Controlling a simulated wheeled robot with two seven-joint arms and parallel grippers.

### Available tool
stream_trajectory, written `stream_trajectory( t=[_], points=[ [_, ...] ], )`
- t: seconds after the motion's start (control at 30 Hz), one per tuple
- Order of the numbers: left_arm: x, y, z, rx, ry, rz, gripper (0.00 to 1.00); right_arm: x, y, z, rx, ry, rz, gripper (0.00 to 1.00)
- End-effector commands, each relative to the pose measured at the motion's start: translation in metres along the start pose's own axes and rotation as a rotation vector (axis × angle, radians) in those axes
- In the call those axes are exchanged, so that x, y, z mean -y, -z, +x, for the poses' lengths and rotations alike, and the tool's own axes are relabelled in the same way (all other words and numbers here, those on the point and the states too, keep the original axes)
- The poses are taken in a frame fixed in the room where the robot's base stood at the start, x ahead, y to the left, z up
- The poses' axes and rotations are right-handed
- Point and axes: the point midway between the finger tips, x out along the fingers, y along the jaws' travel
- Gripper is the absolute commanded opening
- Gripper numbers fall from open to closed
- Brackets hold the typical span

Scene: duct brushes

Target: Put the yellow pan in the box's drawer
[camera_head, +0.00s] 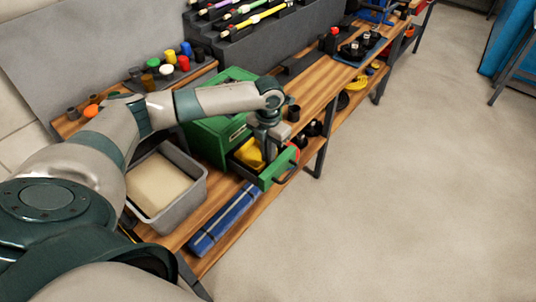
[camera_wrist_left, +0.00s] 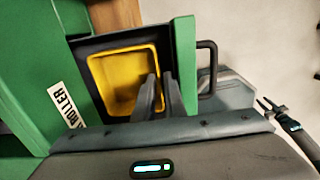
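The green box (camera_head: 208,135) stands on the wooden bench with its drawer (camera_head: 272,176) pulled open toward the front right. The yellow pan (camera_head: 249,154) lies inside the open drawer; in the left wrist view the pan (camera_wrist_left: 122,82) fills much of the dark drawer interior. My left gripper (camera_head: 270,156) reaches down into the drawer. In the left wrist view its two fingers (camera_wrist_left: 160,88) stand close together at the pan's right wall, with a yellow strip between them. My right gripper (camera_wrist_left: 270,106) shows small at the right of the left wrist view, its fingers apart and empty.
A grey bin (camera_head: 163,222) stands left of the drawer. The drawer's dark handle (camera_head: 288,168) sticks out in front. Dark cups and a red-topped item are close behind the drawer. The floor at right is clear.

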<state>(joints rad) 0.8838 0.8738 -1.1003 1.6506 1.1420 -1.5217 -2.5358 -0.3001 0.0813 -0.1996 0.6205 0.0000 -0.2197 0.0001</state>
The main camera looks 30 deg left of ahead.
Motion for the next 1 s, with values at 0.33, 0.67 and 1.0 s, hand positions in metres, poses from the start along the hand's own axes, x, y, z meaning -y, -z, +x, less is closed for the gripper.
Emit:
stream_trajectory(
  t=[0.33,0.67,1.0],
  points=[
    [0.0,-0.001,-0.019,0.003,-0.001,0.001,0.1,0.001,-0.001,0.007,0.0,0.0,0.0,0.31],
    [0.0,-0.001,-0.075,0.004,0.0,0.001,0.1,0.002,-0.002,0.025,0.0,0.002,0.0,0.31],
    [0.0,-0.001,-0.118,0.001,0.001,0.0,0.1,0.004,-0.003,0.034,0.0,0.003,0.0,0.31]
  ],
)
